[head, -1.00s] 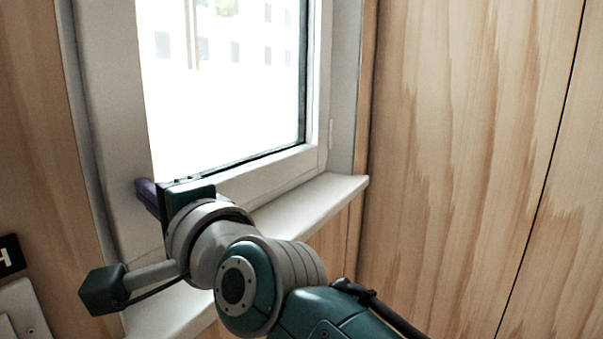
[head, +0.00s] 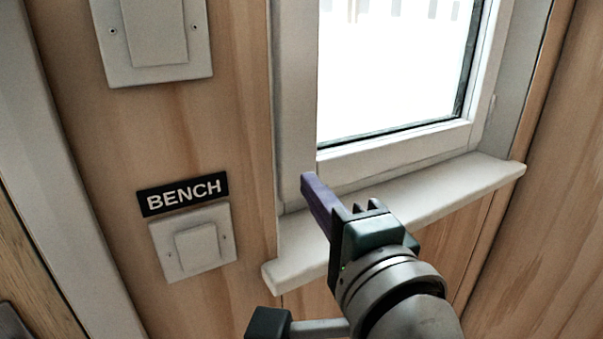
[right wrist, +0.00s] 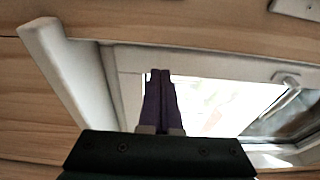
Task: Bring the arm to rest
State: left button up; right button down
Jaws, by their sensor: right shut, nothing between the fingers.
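My right gripper (head: 312,182) reaches up from the bottom of the head view, in front of the window's lower left corner. Its purple fingers are shut together with nothing between them. In the right wrist view the two fingers (right wrist: 160,76) lie side by side, pointing at the window. I cannot tell whether they touch the frame or sill. My left gripper is not in view.
A white window sill (head: 455,190) juts out below the window frame (head: 400,152). On the wood wall to the left are a light switch (head: 196,245) under a black BENCH label (head: 183,194) and another switch plate (head: 156,35) above.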

jog(key=s+d+f+n+g, duration=0.4)
jog(key=s+f+n+g, duration=0.35)
jog(key=s+n, duration=0.3)
jog(key=s+d+f+n+g+h, duration=0.2)
jog(key=s+d+n+g+h, duration=0.3)
jog(key=s+d, duration=0.7)
jog(key=s+a+r+n+g+p, duration=0.1)
jog(key=s+r+p, duration=0.2)
jog(key=r+p, duration=3.4)
jog(key=shift+r+y+p, duration=0.25)
jog(key=shift+y+p, duration=0.05)
jog(key=shift+p, duration=0.3)
jog(key=shift+f+n, duration=0.1)
jog(key=shift+n, duration=0.15)
